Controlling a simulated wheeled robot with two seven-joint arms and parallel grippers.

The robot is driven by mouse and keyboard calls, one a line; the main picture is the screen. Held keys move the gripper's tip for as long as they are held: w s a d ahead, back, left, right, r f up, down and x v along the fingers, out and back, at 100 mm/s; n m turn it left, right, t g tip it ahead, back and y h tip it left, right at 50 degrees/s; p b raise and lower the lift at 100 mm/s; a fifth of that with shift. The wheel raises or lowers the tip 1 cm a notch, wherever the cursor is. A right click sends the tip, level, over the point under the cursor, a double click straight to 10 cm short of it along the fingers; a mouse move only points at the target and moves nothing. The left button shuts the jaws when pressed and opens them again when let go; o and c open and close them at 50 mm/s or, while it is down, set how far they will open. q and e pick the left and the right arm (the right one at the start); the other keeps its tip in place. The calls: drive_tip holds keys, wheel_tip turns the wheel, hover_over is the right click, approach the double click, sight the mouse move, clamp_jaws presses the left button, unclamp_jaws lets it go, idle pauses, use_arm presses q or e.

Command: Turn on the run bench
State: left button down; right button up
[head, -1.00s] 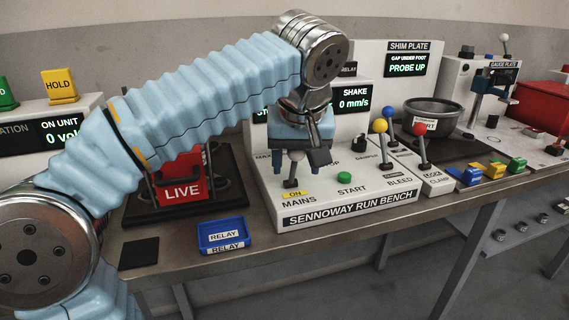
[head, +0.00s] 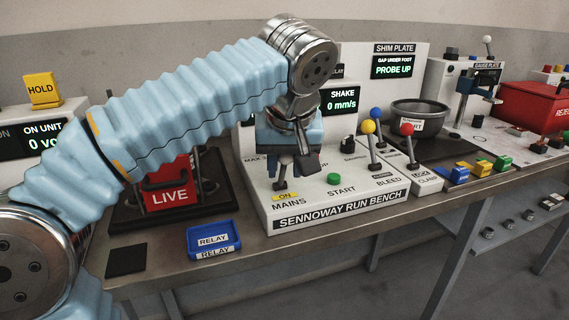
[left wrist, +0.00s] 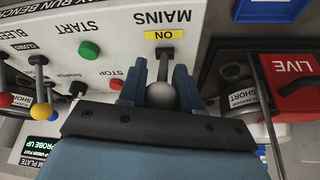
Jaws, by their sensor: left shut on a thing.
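The run bench (head: 340,216) is a pale panel labelled SENNOWAY RUN BENCH. Its MAINS lever (head: 282,182) stands at the front left, with a yellow ON plate (head: 285,196) at its foot. My left gripper (head: 294,172) is over the lever from above. In the left wrist view, my left gripper (left wrist: 160,88) is shut on the lever's grey knob (left wrist: 161,95), one blue finger on each side. The lever shaft (left wrist: 165,62) leads to the ON plate (left wrist: 164,36). A green START button (head: 334,178) is to its right. My right gripper is not in view.
A red LIVE box (head: 170,196) stands left of the bench, and a blue RELAY tray (head: 214,239) lies in front. Yellow-, blue- and red-knobbed levers (head: 407,130) stand at the bench's right, near a dark bowl (head: 420,112). The SHAKE display (head: 341,101) reads 0 mm/s.

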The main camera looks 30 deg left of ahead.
use_arm(q)
drive_tip(key=shift+s+d+f+t+y+b, duration=0.15)
drive_tip(key=shift+f+t+y+b, duration=0.15)
drive_tip(key=shift+f+b, duration=0.05)
drive_tip(key=shift+s+d+r, duration=0.1)
drive_tip(key=shift+s+d, duration=0.05)
drive_tip(key=shift+d, duration=0.05)
drive_tip(key=c, duration=0.8)
unclamp_jaws()
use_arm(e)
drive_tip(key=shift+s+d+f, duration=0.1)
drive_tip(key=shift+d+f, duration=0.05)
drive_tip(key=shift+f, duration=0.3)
use_arm(q)
drive_tip(key=shift+r, duration=0.1)
drive_tip(key=p+v, duration=0.3)
drive_tip(key=v, duration=1)
drive_tip(key=shift+d+r+p, duration=0.1)
drive_tip(key=shift+r+p, duration=0.25)
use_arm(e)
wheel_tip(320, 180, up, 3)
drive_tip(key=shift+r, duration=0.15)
